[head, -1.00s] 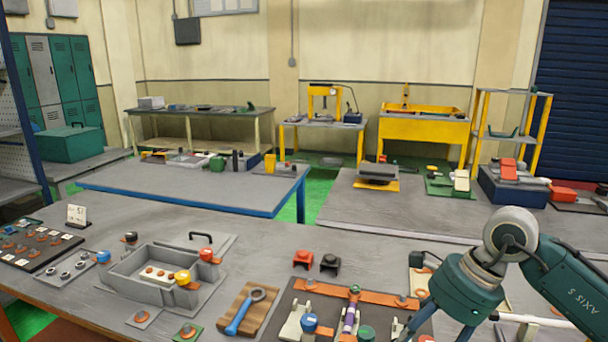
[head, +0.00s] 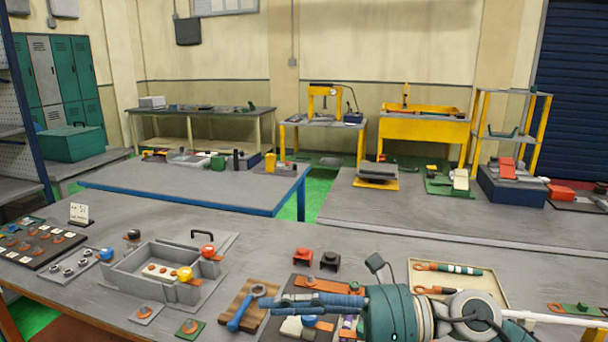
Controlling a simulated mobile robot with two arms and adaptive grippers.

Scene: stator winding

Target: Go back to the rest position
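My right arm comes in from the right edge, low over the front workbench. Its gripper (head: 283,303) points left, above the dark board (head: 302,281) with the orange strip (head: 330,286). The fingers appear nearly edge-on, so I cannot tell whether they are open or shut. No held object can be made out. The gripper and wrist hide much of the board and its small parts. The blue-handled ring tool (head: 240,318) on its wooden block (head: 228,302) lies just left of the fingertips. My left gripper is not in view.
A grey open box (head: 132,283) with coloured knobs stands left of centre. A red block (head: 302,256) and a black block (head: 330,260) stand behind the gripper. A cream tray (head: 416,272) with tools lies at the right. The bench behind the blocks is clear.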

